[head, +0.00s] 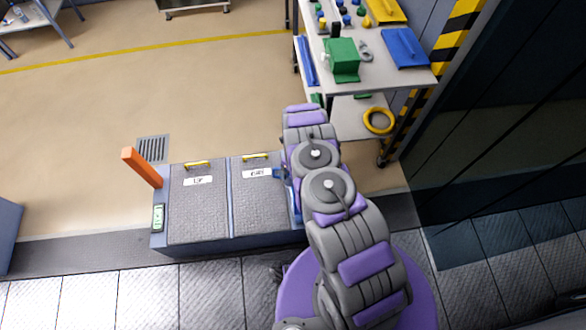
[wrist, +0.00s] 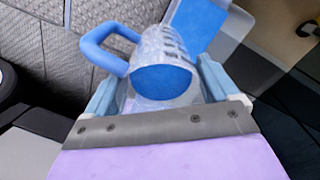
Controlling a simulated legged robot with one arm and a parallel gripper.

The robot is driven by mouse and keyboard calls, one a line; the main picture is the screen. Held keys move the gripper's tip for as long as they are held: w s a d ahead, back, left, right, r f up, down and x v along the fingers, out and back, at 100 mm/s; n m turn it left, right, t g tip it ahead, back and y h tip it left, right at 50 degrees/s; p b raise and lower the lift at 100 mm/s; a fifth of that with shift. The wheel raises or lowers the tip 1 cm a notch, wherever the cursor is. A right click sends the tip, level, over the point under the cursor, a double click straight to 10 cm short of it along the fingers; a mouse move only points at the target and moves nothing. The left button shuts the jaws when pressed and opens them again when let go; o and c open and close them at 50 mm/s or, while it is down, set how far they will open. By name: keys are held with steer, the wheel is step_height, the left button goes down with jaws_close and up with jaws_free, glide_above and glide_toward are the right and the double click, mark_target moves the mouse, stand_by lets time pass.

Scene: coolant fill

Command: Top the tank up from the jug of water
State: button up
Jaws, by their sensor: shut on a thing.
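In the wrist view my gripper (wrist: 160,86) is shut on the jug (wrist: 150,52), a clear ribbed vessel with a blue handle (wrist: 92,42) on its left. A blue surface (wrist: 162,80) shows at the jug's near end; I cannot tell whether it is water or the jug's base. Beyond the jug is a blue rectangle (wrist: 196,22) with a pale rim, perhaps the tank's opening. In the head view my arm hides the gripper and most of the jug; a small blue bit (head: 281,174) shows beside the arm, at the right end of a low lidded unit (head: 200,250).
The unit has two grey labelled lids (head: 198,222) with yellow handles, an orange post (head: 141,167) and a green display (head: 158,217). A shelf cart (head: 400,83) with a green box and blue items stands behind the arm. Dark panels stand at right.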

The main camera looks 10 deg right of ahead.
steer(key=shift+d+f+b, duration=0.15)
steer(key=shift+d+b, duration=0.2)
steer(key=shift+b, duration=0.05)
steer(key=shift+a+f, duration=0.15)
steer(key=shift+a, duration=0.25)
steer(key=shift+d+f+y+b, duration=0.1)
steer(key=shift+d+y+b, duration=0.25)
steer(key=shift+b, duration=0.15)
steer(key=shift+a, duration=0.3)
steer(key=shift+d+y+b, duration=0.2)
steer(key=shift+y+b, duration=0.05)
steer(key=shift+b, duration=0.3)
steer(key=shift+a+y+b, duration=0.15)
steer(key=shift+y+b, duration=0.35)
steer(key=shift+b, duration=0.7)
stand_by(0.7)
steer(key=shift+t+y+b, duration=0.3)
steer(key=shift+y+b, duration=0.4)
steer(key=shift+b, duration=1.85)
stand_by(1.4)
